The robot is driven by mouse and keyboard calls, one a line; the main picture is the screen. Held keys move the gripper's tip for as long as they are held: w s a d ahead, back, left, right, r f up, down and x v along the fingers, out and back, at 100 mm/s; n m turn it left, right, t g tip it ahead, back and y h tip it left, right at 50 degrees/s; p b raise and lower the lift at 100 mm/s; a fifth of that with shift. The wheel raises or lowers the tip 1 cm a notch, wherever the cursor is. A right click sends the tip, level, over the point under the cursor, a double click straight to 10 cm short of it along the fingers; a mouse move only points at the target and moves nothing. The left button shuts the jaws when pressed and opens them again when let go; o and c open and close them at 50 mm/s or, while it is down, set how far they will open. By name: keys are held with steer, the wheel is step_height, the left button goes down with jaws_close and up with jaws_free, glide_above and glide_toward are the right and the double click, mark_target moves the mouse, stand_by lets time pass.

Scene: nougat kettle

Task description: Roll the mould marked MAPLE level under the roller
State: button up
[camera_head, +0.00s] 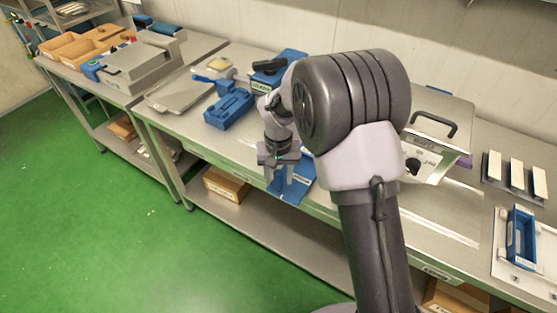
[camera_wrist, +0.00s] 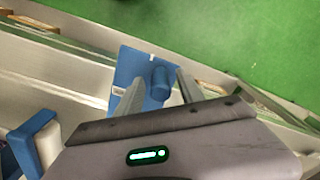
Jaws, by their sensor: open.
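My gripper (camera_head: 279,177) hangs over the front edge of the middle bench, fingers pointing down and apart. In the wrist view its open fingers (camera_wrist: 161,79) stand on either side of a blue rounded post (camera_wrist: 161,85); I cannot tell whether they touch it. The post is beside or on a flat blue plate (camera_wrist: 130,68). This plate also shows under the gripper in the head view (camera_head: 297,187), with a pale label too small to read. A blue part with a white cylinder (camera_wrist: 49,146), possibly a roller, shows at lower left. I can read no MAPLE mark; my arm hides part of the bench.
A blue mould-like block (camera_head: 230,108) and a labelled blue box (camera_head: 268,78) are on the bench to the left. A grey machine with a black handle (camera_head: 440,124) stands right of my arm. A labelled blue tray (camera_head: 514,245) is at far right. The green floor (camera_head: 120,220) is clear.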

step_height(320, 180, up, 15)
steer(key=p, duration=0.3)
steer(key=shift+r+p, duration=0.15)
steer(key=shift+p, duration=0.25)
steer(key=s+d+r+m+t+y+b, duration=0.1)
steer(key=s+d+r+b, duration=0.15)
steer(key=s, duration=0.25)
steer(key=s+d+r+m+t+b, duration=0.1)
steer(key=s+d+r+b, duration=0.1)
steer(key=s+r+b, duration=0.3)
steer(key=s+d+f+m+t+b, duration=0.1)
steer(key=s+f+t, duration=0.1)
steer(key=s, duration=0.6)
steer(key=s+d+f+m+t+y+b, duration=0.1)
steer(key=s+d+f, duration=0.1)
steer(key=s, duration=0.6)
steer(key=shift+f+t, duration=0.4)
steer(key=shift+f, duration=0.1)
